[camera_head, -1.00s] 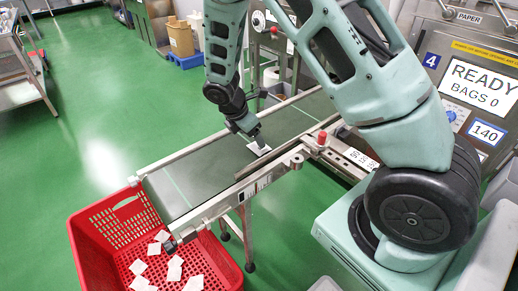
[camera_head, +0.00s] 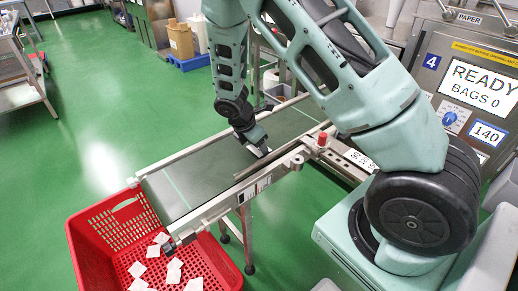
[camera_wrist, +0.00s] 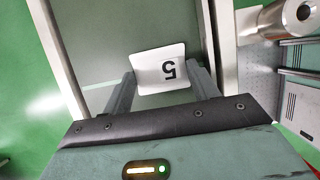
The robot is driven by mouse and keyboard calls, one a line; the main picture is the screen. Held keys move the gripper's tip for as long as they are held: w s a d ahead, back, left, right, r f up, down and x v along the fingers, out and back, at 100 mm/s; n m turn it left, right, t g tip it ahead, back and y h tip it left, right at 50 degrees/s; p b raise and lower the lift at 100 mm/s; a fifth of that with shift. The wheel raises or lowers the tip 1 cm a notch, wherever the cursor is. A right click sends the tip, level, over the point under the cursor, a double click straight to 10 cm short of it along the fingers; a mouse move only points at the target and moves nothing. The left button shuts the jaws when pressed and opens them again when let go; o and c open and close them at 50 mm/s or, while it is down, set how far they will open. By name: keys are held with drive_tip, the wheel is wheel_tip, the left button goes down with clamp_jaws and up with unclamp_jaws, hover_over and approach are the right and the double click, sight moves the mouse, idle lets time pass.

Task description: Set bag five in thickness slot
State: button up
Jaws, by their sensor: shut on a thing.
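Bag five is a small white square teabag with a black 5 on it. It is between the two fingers of my gripper (camera_wrist: 163,82) in the wrist view, where the bag (camera_wrist: 158,66) sticks out past the fingertips. My gripper (camera_head: 258,148) is shut on it, low over the conveyor belt (camera_head: 190,180) near its right rail. In the head view only a white sliver of the bag shows below the fingers. I cannot tell whether the bag touches the belt. I cannot clearly make out the thickness slot in either view.
A red crate (camera_head: 88,250) with several loose white bags stands at the belt's near end. A red button (camera_head: 322,138) sits on the right rail. The machine with a READY screen (camera_head: 480,85) stands at the right. A metal cylinder (camera_wrist: 283,20) shows beside the rail in the wrist view.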

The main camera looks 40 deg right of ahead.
sight(256, 151)
drive_tip(key=shift+c, duration=0.6)
drive_tip(key=shift+r, duration=0.4)
wheel_tip(256, 151, up, 9)
drive_tip(key=p, duration=0.1)
drive_tip(key=shift+r+p, duration=0.15)
drive_tip(key=shift+p, duration=0.25)
drive_tip(key=s+a+m+g+y+p, duration=0.1)
drive_tip(key=s+a+m+p, duration=0.1)
drive_tip(key=m, duration=0.4)
drive_tip(key=s+a+f+m+g+y+p, duration=0.1)
drive_tip(key=s+a+m+g+y+p, duration=0.1)
drive_tip(key=m+p, duration=0.3)
drive_tip(key=s+a+m+g+y+p, duration=0.1)
drive_tip(key=s+a+m+p, duration=0.1)
drive_tip(key=m, duration=0.5)
drive_tip(key=shift+a+f+g+y+p, duration=0.3)
drive_tip(key=shift+a+f+g+p, duration=0.15)
drive_tip(key=shift+p, duration=0.5)
